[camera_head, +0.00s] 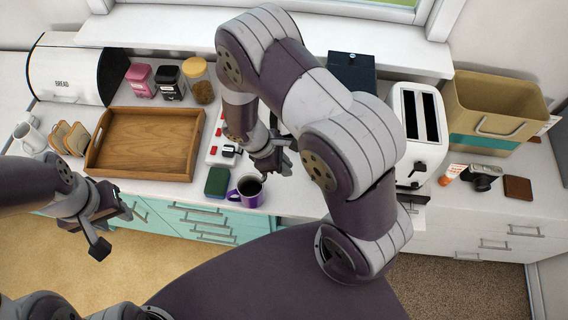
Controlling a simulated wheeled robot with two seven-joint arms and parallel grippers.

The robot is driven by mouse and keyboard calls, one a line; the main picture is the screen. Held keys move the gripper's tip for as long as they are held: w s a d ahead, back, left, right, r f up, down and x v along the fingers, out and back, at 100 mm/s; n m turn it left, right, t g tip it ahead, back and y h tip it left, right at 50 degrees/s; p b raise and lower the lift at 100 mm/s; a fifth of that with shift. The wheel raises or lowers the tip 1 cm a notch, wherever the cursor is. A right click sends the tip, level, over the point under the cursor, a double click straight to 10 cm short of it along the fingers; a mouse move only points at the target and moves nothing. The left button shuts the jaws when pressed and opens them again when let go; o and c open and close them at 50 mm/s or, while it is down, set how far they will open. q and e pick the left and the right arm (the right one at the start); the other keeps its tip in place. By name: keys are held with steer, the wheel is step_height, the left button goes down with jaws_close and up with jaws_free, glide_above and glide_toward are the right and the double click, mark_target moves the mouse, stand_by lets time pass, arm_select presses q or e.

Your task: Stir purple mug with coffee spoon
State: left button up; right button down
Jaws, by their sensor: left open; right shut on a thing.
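The purple mug (247,191) stands upright near the front edge of the counter, with dark liquid inside and its handle to the left. My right gripper (273,167) is just behind and to the right of the mug, close above the counter. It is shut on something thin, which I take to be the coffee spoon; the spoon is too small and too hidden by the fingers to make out. My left gripper (112,229) is open and empty, in front of the counter at the left, well away from the mug.
A green sponge (217,181) stands just left of the mug. A wooden tray (147,112), toast rack (70,138) and bread bin (66,75) are further left. A toaster (412,135) stands right, beyond my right arm. The counter's front edge is close to the mug.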

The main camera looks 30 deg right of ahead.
step_height(320, 180, up, 5)
steer(key=p, duration=0.2)
steer(key=shift+p, duration=0.35)
stand_by(0.6)
